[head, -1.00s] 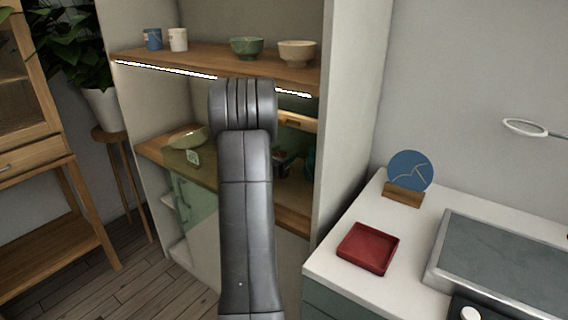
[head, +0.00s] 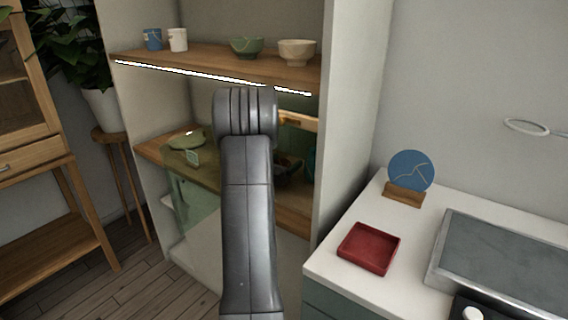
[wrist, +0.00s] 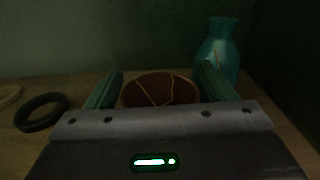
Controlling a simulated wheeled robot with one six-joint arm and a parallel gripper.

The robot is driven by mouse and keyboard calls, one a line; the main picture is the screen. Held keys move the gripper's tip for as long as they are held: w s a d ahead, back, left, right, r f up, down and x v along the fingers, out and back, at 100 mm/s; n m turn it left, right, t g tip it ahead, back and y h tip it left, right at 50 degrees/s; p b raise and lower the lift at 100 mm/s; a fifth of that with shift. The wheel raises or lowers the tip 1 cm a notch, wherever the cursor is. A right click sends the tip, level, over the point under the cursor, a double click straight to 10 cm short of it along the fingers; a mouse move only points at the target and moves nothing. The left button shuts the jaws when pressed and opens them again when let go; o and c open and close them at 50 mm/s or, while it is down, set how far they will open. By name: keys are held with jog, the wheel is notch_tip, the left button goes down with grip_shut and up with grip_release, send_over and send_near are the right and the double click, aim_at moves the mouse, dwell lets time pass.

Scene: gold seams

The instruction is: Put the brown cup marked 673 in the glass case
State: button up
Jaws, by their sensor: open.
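In the wrist view a round brown piece with pale gold seams (wrist: 160,90) lies between the two fingers of my gripper (wrist: 159,86). It may be the brown cup; no number 673 is readable, and my gripper body hides its lower part. The fingers are apart, one on each side of it; I cannot tell whether they touch it. In the head view my arm covers most of this spot on the lower shelf (head: 292,212). A wooden cabinet with glass panes (head: 20,75), perhaps the glass case, stands at the far left.
A teal vase (wrist: 218,50) stands close behind the right finger, and a dark ring (wrist: 42,112) lies left. A green bowl (head: 186,142) and small tag (head: 192,157) are on the lower shelf. The upper shelf (head: 215,66) is above; a red tray (head: 368,248) sits on the right counter.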

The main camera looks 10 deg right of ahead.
jog(key=shift+r, duration=0.2)
jog(key=v, duration=1.2)
dwell(0.7)
